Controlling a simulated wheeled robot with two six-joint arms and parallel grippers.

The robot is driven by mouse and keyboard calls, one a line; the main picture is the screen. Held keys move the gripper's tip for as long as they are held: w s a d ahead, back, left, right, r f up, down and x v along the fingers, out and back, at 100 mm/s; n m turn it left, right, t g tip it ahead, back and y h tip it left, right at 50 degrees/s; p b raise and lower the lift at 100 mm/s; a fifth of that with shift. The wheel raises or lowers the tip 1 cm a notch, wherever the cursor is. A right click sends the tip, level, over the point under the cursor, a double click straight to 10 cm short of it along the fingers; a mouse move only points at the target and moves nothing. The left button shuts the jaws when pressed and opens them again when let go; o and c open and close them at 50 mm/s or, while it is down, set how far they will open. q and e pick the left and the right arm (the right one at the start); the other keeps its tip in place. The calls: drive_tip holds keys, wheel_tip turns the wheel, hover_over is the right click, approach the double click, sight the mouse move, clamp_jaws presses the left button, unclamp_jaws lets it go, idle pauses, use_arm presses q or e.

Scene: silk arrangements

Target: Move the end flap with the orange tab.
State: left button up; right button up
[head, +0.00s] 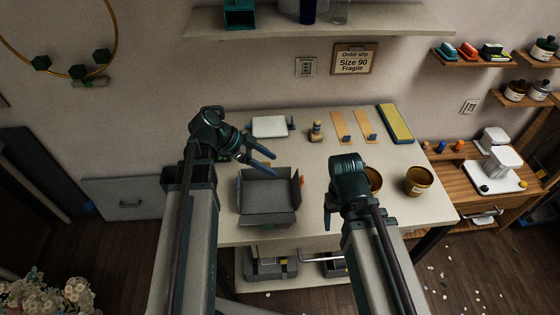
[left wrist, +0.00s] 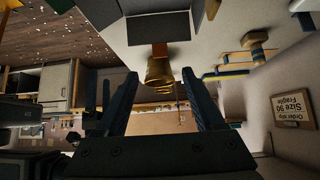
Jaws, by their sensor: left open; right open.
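A dark grey open box (head: 267,195) sits on the pale table with flaps standing up or out around it. An orange tab (head: 302,181) shows on its right end flap. In the left wrist view, a grey box flap (left wrist: 158,27) with an orange tab (left wrist: 159,49) is ahead of the fingers. My left gripper (head: 273,162) is open and empty, above the box's back side and apart from the flap. My right gripper (head: 329,218) is open and empty, pointing down right of the box. The box's far wall is partly hidden by my left gripper.
A brown cup (head: 419,181) stands right of the box, and another (head: 373,180) is partly behind my right arm. A white block (head: 270,127), a small bottle (head: 316,131), wooden strips (head: 340,127) and a yellow-topped pad (head: 396,123) lie at the back.

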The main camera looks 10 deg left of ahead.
use_arm(q)
drive_tip(key=shift+v, duration=0.85)
use_arm(e)
drive_tip(key=shift+r, duration=0.6)
use_arm(q)
drive_tip(key=shift+d+p, duration=0.1)
drive_tip(key=shift+p, duration=0.2)
drive_tip(key=shift+c, duration=1)
drive_tip(key=shift+w+d, duration=0.15)
drive_tip(key=shift+d, duration=0.15)
drive_tip(key=shift+c, duration=1.2)
drive_tip(key=d+y+p, duration=0.1)
drive_tip(key=d, duration=0.1)
drive_tip(key=w+d+g+y+p, duration=0.1)
drive_tip(key=d, duration=0.1)
drive_tip(key=w+d+g+y+p, duration=0.1)
drive_tip(key=d, duration=0.1)
drive_tip(key=shift+w+d+f+p, duration=0.15)
drive_tip(key=shift+p, duration=0.2)
clamp_jaws()
drive_tip(key=w+d+y+p, duration=0.2)
drive_tip(key=d+y+p, duration=0.1)
drive_tip(key=d, duration=0.5)
drive_tip(key=shift+d+r+y, duration=0.35)
drive_tip(key=shift+d+y, duration=0.05)
drive_tip(key=shift+y, duration=0.5)
use_arm(e)
wheel_tip(320, 180, up, 7)
